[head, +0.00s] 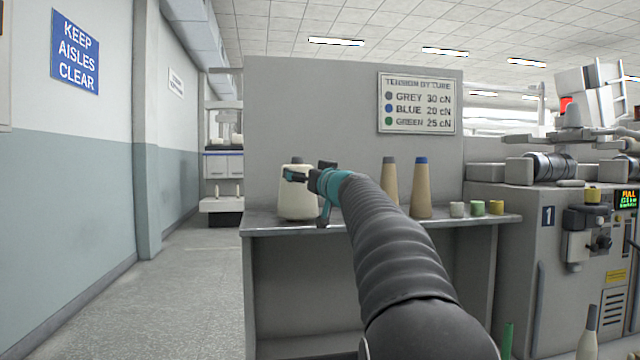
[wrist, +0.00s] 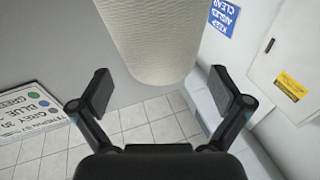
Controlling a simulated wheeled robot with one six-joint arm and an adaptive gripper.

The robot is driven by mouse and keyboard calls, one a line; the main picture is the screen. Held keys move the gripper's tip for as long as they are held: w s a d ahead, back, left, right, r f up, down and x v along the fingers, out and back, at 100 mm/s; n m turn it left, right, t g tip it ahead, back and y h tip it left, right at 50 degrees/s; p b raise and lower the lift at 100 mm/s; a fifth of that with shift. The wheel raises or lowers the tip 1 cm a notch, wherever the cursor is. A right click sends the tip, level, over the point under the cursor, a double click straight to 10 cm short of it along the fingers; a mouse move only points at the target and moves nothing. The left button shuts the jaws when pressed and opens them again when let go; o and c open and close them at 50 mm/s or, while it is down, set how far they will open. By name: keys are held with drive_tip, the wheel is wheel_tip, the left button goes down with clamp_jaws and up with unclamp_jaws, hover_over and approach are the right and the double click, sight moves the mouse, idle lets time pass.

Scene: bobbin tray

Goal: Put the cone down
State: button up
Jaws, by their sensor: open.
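A cream yarn cone (head: 298,205) with a dark tip stands upright at the left end of the grey bench top (head: 470,220), its base appearing to rest on the surface. My gripper (head: 305,172) is at the cone's upper part in the head view and hides some of it. In the wrist view my gripper (wrist: 161,93) is open, with a finger on either side and clear gaps to the pale cone (wrist: 155,40). The cone's tip is out of the wrist view.
Two tan cones, one grey-tipped (head: 390,183) and one blue-tipped (head: 421,190), stand to the right. Beyond are small white (head: 457,209), green (head: 478,208) and yellow (head: 496,208) pieces. A panel with a tension sign (head: 417,103) rises behind. The aisle (head: 185,290) at left is clear.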

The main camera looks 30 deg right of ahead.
drive_tip(key=s, duration=0.7)
drive_tip(key=shift+f, duration=0.45)
drive_tip(key=s+a+f+n+g+y, duration=0.1)
drive_tip(key=s+a+f+g+y, duration=0.1)
drive_tip(key=s+a+f+g, duration=0.5)
drive_tip(key=s+a+f+n+y, duration=0.1)
drive_tip(key=s+a+f+y, duration=0.1)
drive_tip(key=s+a+f, duration=0.7)
drive_tip(key=s+a+f+m+g+h, duration=0.1)
drive_tip(key=s+a+f+g+h, duration=0.1)
drive_tip(key=s+f, duration=0.8)
drive_tip(key=s+a+f+g+h, duration=0.2)
drive_tip(key=s+f+g, duration=0.3)
drive_tip(key=s+f, duration=0.6)
wheel_tip(320, 180, down, 3)
drive_tip(key=shift+a+f+m+h, duration=0.2)
drive_tip(key=shift+a+m+h, duration=0.15)
drive_tip(key=shift+a, duration=0.25)
drive_tip(key=shift+s, duration=0.1)
